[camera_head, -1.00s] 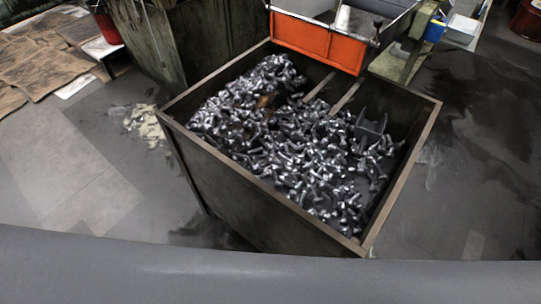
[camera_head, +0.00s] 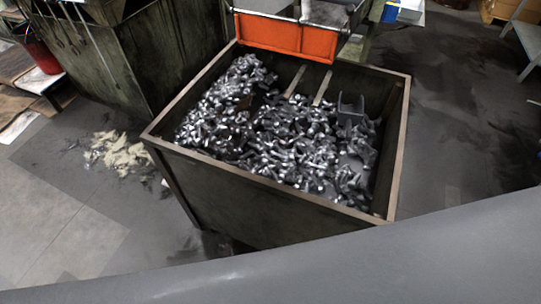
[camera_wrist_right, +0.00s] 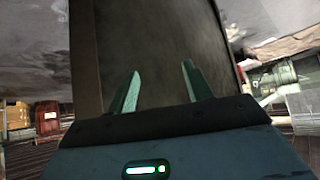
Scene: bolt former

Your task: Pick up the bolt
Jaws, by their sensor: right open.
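Many shiny grey bolts (camera_head: 290,140) lie heaped in a large dark metal bin (camera_head: 270,190) in the head view. No single bolt stands apart from the heap. My right gripper (camera_wrist_right: 160,85) shows in the right wrist view with its two green fingers apart and nothing between them. It faces a dark flat wall, which seems to be the bin's side. No bolts show in the right wrist view. Neither gripper shows in the head view.
An orange tray (camera_head: 286,35) stands at the bin's back edge. A dark machine (camera_head: 135,50) is at the back left. Pale debris (camera_head: 118,152) lies on the floor left of the bin. Floor right of the bin is clear.

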